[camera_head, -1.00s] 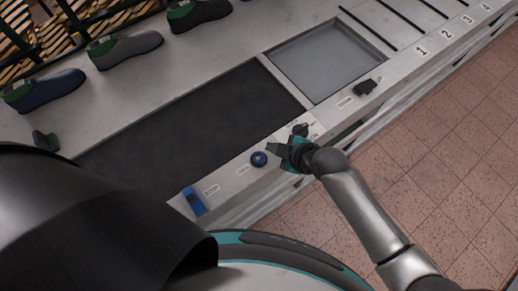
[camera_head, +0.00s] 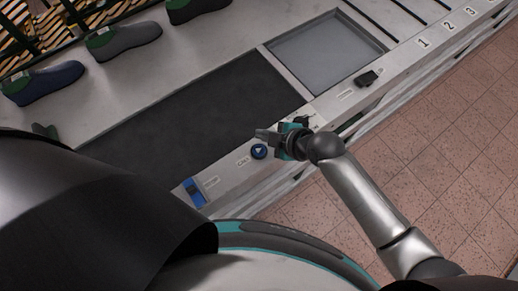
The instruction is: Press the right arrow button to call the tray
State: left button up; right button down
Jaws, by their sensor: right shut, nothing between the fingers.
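A round blue button with a light arrow mark (camera_head: 259,151) sits on the front rail of the bench. My right gripper (camera_head: 262,134) is shut and empty, its fingertips just behind and above the button in the picture. I cannot tell how high it is over the rail. A second control (camera_head: 302,121) is partly hidden behind the gripper. A grey tray (camera_head: 325,52) lies recessed in the bench at the upper right. My left gripper is not in view.
A blue rocker switch (camera_head: 194,192) and a black switch (camera_head: 368,77) sit on the same rail. A dark belt (camera_head: 190,120) runs behind the rail. Several shoe lasts, one dark blue (camera_head: 43,83) and one grey (camera_head: 123,40), stand at the back left. Numbered lanes (camera_head: 424,43) lie at upper right.

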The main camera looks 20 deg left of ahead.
aim_at(263, 152)
pick_arm(q)
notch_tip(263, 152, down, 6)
jog(key=b, duration=0.5)
pick_arm(e)
jog(key=shift+f, duration=3.35)
jog(key=shift+f, duration=0.1)
pick_arm(q)
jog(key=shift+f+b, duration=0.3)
jog(key=shift+b, duration=0.2)
pick_arm(e)
jog(key=shift+f, duration=0.3)
